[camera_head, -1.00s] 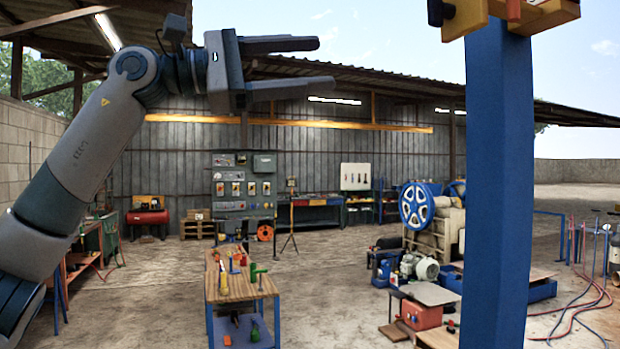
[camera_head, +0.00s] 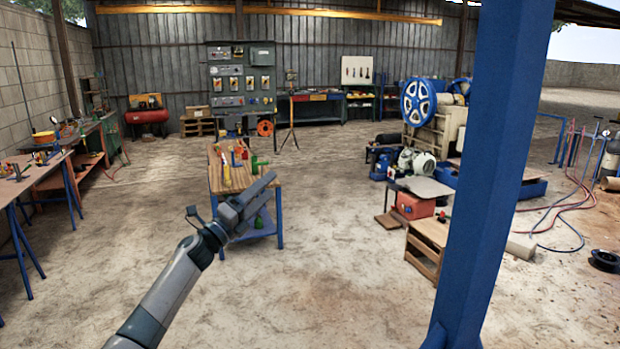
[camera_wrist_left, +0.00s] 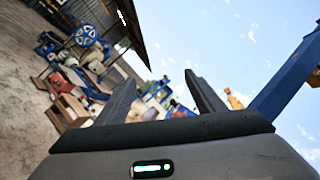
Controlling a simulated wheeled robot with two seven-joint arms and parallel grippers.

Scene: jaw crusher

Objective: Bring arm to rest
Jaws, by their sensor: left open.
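My left arm comes in from the bottom left of the head view, and its gripper (camera_head: 255,200) is in front of the wooden work table with blue legs. The gripper is seen edge-on there and holds nothing visible. In the left wrist view its two fingers (camera_wrist_left: 160,95) stand apart with nothing between them. They point towards the yard and sky. My right gripper is not in view.
A blue post (camera_head: 492,150) stands close at right. The work table (camera_head: 232,178) with tools is behind the gripper. The jaw crusher with its blue flywheel (camera_head: 418,102) is further back. A bench (camera_head: 30,168) stands at left. Open floor lies in front.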

